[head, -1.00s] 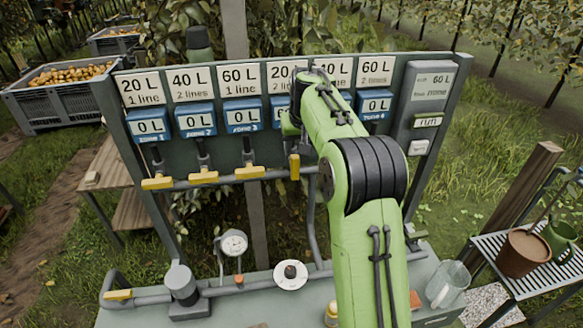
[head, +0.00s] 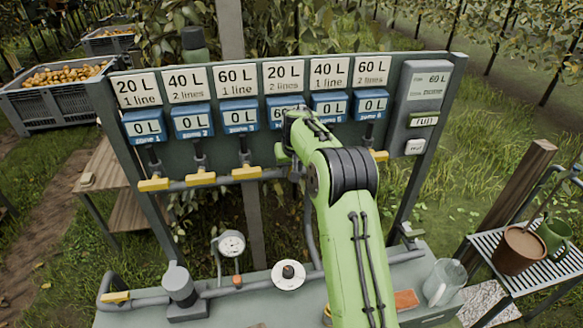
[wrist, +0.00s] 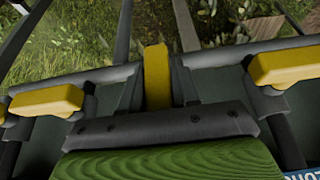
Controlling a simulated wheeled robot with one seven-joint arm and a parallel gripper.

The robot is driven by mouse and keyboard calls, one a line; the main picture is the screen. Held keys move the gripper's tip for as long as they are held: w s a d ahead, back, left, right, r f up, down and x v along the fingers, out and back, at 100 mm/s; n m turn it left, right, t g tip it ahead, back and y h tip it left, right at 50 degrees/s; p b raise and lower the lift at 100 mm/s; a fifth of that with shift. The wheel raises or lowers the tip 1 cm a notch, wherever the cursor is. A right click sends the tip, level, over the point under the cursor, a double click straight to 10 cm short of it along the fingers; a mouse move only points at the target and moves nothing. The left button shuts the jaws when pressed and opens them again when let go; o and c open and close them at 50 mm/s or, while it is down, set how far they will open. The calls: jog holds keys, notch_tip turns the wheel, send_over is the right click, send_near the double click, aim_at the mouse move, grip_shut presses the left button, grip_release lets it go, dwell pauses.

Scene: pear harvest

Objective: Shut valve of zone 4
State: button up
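My gripper (head: 292,172) is at this valve below the display. In the wrist view my gripper (wrist: 158,90) has one dark finger close on each side of the handle. I cannot tell whether the fingers press on it.
Neighbouring yellow handles lie crosswise on both sides, left (wrist: 48,98) and right (wrist: 285,65) in the wrist view. The board (head: 90,95) carries several zone displays and a control box (head: 418,105). A gauge (head: 231,244) and a clear jug (head: 444,282) stand on the bench below.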

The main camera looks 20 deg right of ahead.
grip_shut()
jog(key=shift+y, duration=0.3)
jog(key=y, duration=0.3)
jog(key=shift+m+t, duration=0.4)
jog(key=shift+a+r+m+t+y+p, duration=0.1)
jog(key=shift+m+t+y+p, duration=0.35)
jog(key=shift+y, duration=0.65)
jog(key=shift+m+t+y+p, duration=0.15)
jog(key=shift+y+p, duration=0.45)
jog(key=shift+y, duration=0.5)
jog(key=o, duration=0.5)
grip_release()
